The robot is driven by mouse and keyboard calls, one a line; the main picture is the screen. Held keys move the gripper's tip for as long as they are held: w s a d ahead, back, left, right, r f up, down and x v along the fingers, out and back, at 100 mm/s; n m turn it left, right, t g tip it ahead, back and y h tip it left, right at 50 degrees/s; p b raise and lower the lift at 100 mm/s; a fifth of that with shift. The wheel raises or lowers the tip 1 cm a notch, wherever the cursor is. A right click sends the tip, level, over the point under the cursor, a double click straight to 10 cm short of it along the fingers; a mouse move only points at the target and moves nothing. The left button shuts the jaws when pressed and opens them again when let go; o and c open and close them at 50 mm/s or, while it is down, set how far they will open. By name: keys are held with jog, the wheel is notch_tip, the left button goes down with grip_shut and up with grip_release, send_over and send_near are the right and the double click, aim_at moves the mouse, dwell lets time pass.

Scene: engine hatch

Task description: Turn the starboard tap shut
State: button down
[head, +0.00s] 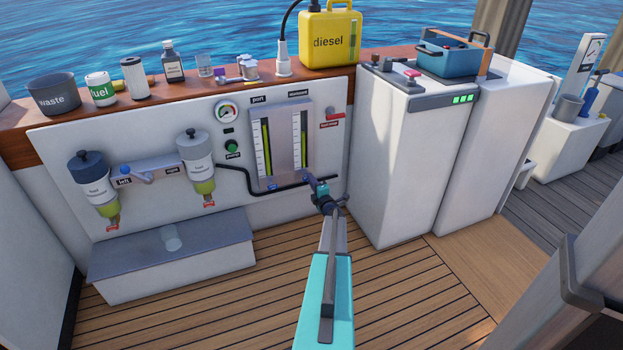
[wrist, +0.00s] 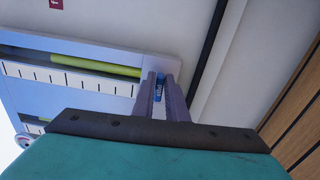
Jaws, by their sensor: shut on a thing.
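The starboard tap (wrist: 160,86) is a small blue handle at the lower end of the right-hand sight gauge (head: 299,140), under the starboard label. My gripper (head: 310,178) is at the foot of that gauge. In the wrist view its two grey-purple fingers (wrist: 160,92) are shut on the blue tap, one on each side. In the head view my gripper hides most of this tap, so its angle is hard to tell. The port tap (head: 271,184) is blue and sits below the left-hand gauge (head: 265,147).
A black hose (head: 240,180) runs along the panel below the gauges. A red fuel-valve lever (head: 334,114) is up to the right. A white cabinet (head: 403,160) stands close right of my arm. Two filters (head: 196,155) hang at left above a grey-topped step (head: 205,240).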

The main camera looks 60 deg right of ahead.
jog(key=shift+f+m, duration=0.1)
jog(key=shift+m, duration=0.2)
jog(key=c, duration=1.8)
grip_release()
jog(key=shift+o, duration=0.2)
jog(key=shift+s, duration=0.15)
jog(key=p+v, duration=0.2)
jog(key=v, duration=1.1)
jog(key=shift+s+a+p, duration=0.2)
jog(key=shift+a+p, duration=0.1)
jog(key=shift+p, duration=0.1)
jog(key=shift+w, duration=0.1)
